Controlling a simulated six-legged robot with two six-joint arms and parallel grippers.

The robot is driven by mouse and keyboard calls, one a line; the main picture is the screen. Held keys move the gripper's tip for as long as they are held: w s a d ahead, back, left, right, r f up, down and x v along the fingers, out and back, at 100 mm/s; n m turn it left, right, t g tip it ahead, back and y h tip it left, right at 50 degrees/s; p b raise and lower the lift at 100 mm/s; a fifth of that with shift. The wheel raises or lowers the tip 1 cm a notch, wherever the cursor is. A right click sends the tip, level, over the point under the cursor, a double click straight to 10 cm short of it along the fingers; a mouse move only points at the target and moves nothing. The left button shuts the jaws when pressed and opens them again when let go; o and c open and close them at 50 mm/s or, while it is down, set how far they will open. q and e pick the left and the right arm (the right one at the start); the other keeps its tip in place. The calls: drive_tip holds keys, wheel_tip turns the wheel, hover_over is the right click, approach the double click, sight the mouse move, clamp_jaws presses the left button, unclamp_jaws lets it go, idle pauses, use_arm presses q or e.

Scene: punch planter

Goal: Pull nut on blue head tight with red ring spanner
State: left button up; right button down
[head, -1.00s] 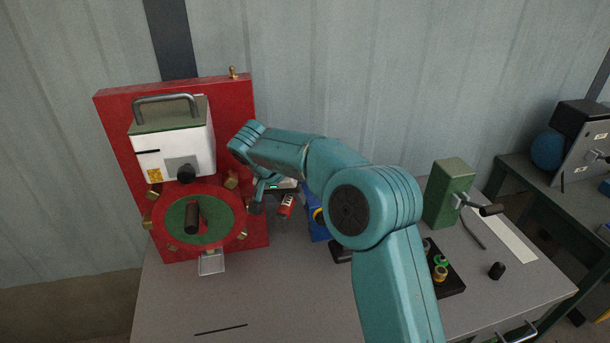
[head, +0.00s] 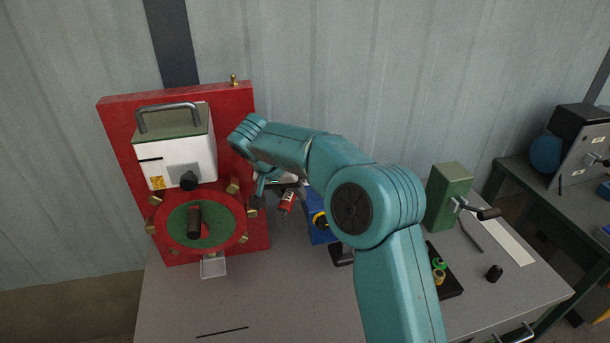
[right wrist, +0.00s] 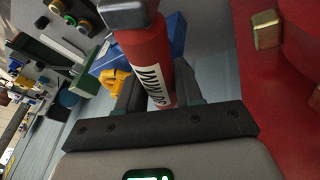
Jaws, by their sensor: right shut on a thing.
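The red ring spanner (right wrist: 148,55) has a red grip with white and dark lettering and a grey metal end at the top of the right wrist view. My right gripper (right wrist: 158,92) is shut around this red grip. In the head view the red grip (head: 287,201) shows just right of the red panel, and my right arm covers much of the gripper. The blue head (head: 318,230) is partly hidden behind my arm, with a yellow and black part on it. Blue also shows behind the spanner in the right wrist view (right wrist: 177,35). I cannot make out the nut. My left gripper is out of view.
A red panel (head: 118,125) with a white box (head: 190,155) and a red-green wheel (head: 215,235) stands at left. A green crank block (head: 450,195) and a black tray (head: 452,285) are at right. The front of the grey table (head: 290,295) is mostly clear.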

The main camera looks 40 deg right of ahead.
idle(0.4)
wheel_tip(320, 180, up, 5)
drive_tip(key=p, duration=0.4)
idle(0.5)
wheel_tip(320, 180, down, 5)
drive_tip(key=b, duration=0.4)
drive_tip(key=shift+b, duration=0.3)
